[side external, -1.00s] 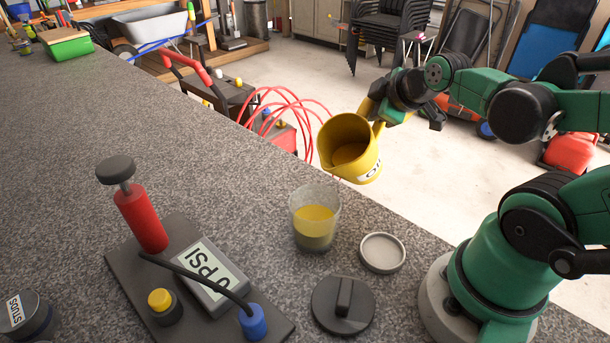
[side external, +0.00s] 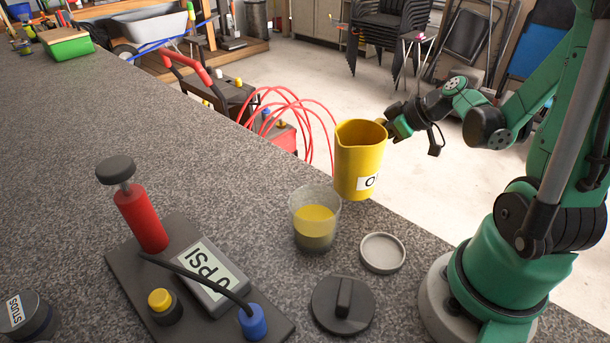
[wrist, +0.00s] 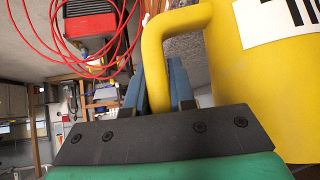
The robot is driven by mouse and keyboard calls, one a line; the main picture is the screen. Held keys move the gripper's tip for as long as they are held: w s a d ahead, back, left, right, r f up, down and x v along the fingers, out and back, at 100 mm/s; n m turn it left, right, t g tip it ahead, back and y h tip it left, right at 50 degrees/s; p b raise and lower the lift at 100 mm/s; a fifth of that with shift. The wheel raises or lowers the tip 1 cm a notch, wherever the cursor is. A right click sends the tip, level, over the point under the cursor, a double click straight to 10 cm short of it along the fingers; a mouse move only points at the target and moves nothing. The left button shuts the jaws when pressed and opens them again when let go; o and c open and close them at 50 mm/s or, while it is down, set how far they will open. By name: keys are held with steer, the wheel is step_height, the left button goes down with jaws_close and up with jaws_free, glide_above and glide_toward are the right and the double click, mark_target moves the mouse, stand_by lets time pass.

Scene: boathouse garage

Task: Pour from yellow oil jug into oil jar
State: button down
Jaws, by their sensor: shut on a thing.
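The yellow oil jug (side external: 360,158) is upright in the side view, just behind and to the right of the oil jar, near the bench's far edge. My gripper (side external: 388,126) is shut on its handle. In the wrist view the jug's handle (wrist: 155,62) runs between the fingers (wrist: 160,88), and part of a white label shows on the jug's body (wrist: 285,90). The clear oil jar (side external: 313,232) stands open on the bench, with yellow liquid above a darker layer. The inside of the jug is mostly hidden.
A shallow grey lid (side external: 382,252) and a black knobbed disc (side external: 342,305) lie on the grey bench (side external: 215,165) near the jar. A pump board (side external: 200,285) with a red cylinder (side external: 141,217) stands front left. Red hose loops (side external: 300,115) are beyond the bench edge.

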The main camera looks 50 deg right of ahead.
mark_target(377, 123)
steer(key=shift+r, duration=1.55)
